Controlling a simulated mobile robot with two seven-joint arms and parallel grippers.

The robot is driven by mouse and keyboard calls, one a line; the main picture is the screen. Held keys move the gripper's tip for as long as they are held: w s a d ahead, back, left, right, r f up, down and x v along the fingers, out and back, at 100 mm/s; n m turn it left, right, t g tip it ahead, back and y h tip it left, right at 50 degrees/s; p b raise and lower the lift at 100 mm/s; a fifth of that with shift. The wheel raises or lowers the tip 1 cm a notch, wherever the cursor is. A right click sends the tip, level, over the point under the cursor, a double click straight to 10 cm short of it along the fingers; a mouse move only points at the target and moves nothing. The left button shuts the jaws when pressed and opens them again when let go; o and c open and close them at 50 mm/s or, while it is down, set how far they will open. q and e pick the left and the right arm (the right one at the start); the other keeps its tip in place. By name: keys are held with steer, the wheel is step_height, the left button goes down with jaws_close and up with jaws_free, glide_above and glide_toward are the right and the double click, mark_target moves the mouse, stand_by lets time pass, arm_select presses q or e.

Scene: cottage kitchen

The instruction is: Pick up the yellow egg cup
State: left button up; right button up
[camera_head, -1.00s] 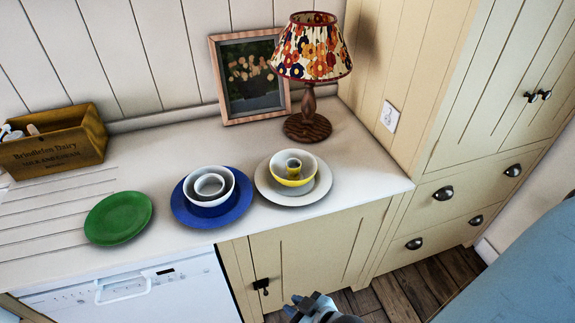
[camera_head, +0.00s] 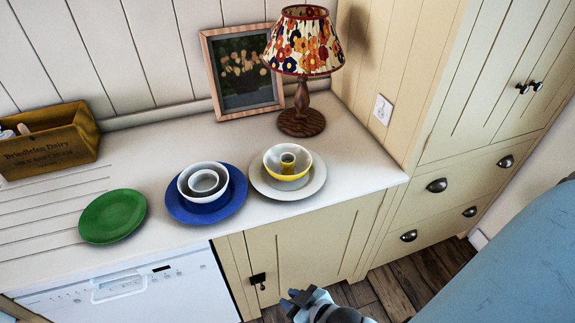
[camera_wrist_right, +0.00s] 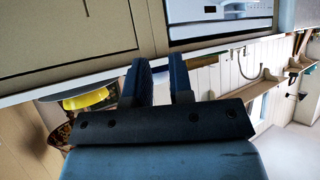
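The yellow egg cup (camera_head: 288,160) stands inside a bowl (camera_head: 274,164), white inside and yellow outside, on a pale plate (camera_head: 262,188) on the counter. Its lower part is hidden by the bowl's near wall. My right gripper (camera_head: 298,298) is low at the bottom of the head view, in front of the cupboard and below the counter, well apart from the egg cup. In the right wrist view its two fingers (camera_wrist_right: 159,68) are spread with nothing between them. The yellow bowl (camera_wrist_right: 88,99) shows upside down there; I cannot make out the egg cup. My left gripper is not in view.
Left of the plate is a blue plate (camera_head: 232,202) with nested bowls (camera_head: 191,188), then a green plate (camera_head: 112,216). A lamp (camera_head: 301,118) and a picture frame (camera_head: 208,62) stand behind. A wooden crate (camera_head: 52,152) is far left. The counter's front edge lies between gripper and bowl.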

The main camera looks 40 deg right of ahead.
steer(key=shift+o, duration=0.4)
steer(key=w+a+r+m+g+y+b, duration=0.3)
steer(key=w+r+m+y, duration=0.6)
steer(key=m, duration=0.9)
steer(key=w+a+r+m+g+y+b, duration=0.3)
steer(key=w+r+m+y, duration=0.6)
steer(key=m, duration=0.8)
steer(key=w+d+r+n+g+h+b, duration=0.1)
steer(key=w+d+r+n+h+b, duration=0.1)
steer(key=w+d+n+h, duration=0.45)
steer(key=w+d+r+n+g+h+b, duration=0.1)
steer(key=d+r+n+g+h+b, duration=0.15)
steer(key=d+h, duration=0.75)
steer(key=w+d+r+n+g+h+b, duration=0.15)
steer(key=w+d+n+h, duration=0.3)
steer(key=d, duration=0.75)
steer(key=t, duration=0.1)
glide_above(291, 166)
steer(key=shift+n, duration=0.25)
steer(key=f, duration=0.4)
steer(key=f+p, duration=0.1)
steer(key=f, duration=0.2)
steer(key=shift+d, duration=0.3)
step_height(291, 166, down, 6)
steer(key=shift+w+a+r+p, duration=0.15)
steer(key=shift+r+p, duration=0.1)
steer(key=shift+p, duration=0.15)
jaws_close()
